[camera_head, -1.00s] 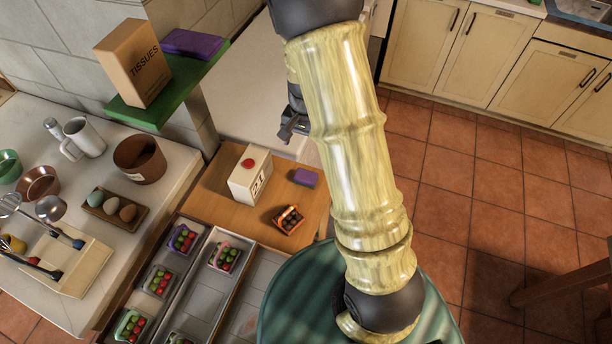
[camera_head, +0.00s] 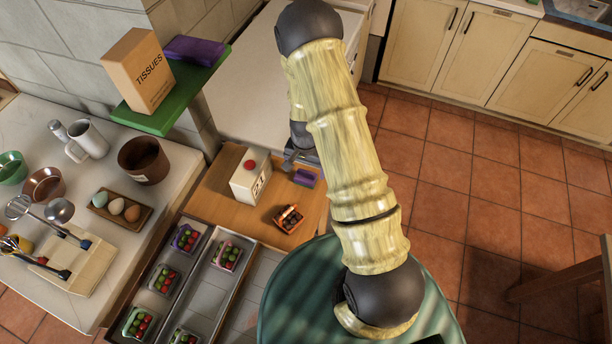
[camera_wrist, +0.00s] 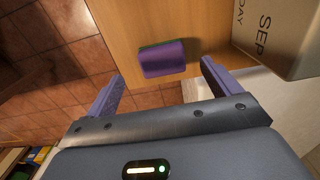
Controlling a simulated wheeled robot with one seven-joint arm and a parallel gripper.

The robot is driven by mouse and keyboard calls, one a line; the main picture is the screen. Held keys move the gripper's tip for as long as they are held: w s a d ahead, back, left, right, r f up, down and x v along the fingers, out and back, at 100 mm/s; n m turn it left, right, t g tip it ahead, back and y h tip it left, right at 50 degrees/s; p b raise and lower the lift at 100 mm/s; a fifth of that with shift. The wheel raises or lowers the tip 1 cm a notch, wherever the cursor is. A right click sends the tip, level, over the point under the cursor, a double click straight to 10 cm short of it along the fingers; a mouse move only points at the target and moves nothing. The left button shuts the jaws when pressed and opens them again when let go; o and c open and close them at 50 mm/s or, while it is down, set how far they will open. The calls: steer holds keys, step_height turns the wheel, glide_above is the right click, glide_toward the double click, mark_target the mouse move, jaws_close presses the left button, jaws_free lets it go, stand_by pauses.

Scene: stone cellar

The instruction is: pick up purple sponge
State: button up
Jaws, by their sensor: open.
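The purple sponge (camera_head: 304,178) lies on the wooden worktop (camera_head: 225,205), right of a white block calendar (camera_head: 250,178). In the wrist view the purple sponge (camera_wrist: 164,60) shows a thin green edge and sits ahead of the jaws, roughly centred between them. My gripper (camera_head: 300,162) is just behind the sponge in the head view, partly hidden by my arm. In the wrist view my gripper (camera_wrist: 162,72) is open, with one purple finger on each side and nothing held. Whether the fingers reach the sponge's height I cannot tell.
The calendar (camera_wrist: 278,38) stands close to the right finger. A small orange crate (camera_head: 289,219) sits in front of the sponge. A green shelf (camera_head: 160,118) at left holds a tissue box (camera_head: 138,70) and a flat purple item (camera_head: 194,48).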

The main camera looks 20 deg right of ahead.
mark_target(305, 175)
steer(key=shift+f, duration=0.4)
steer(key=f+p, duration=0.2)
steer(key=shift+w+d+f, duration=0.15)
steer(key=shift+w+f, duration=0.15)
steer(key=shift+f, duration=0.05)
step_height(305, 175, down, 2)
steer(key=shift+w+f+p, duration=0.1)
steer(key=shift+f+p, duration=0.05)
steer(key=shift+p, duration=0.4)
steer(key=shift+f, duration=0.1)
steer(key=shift+c, duration=0.4)
steer(key=c, duration=1)
steer(key=shift+c, duration=0.2)
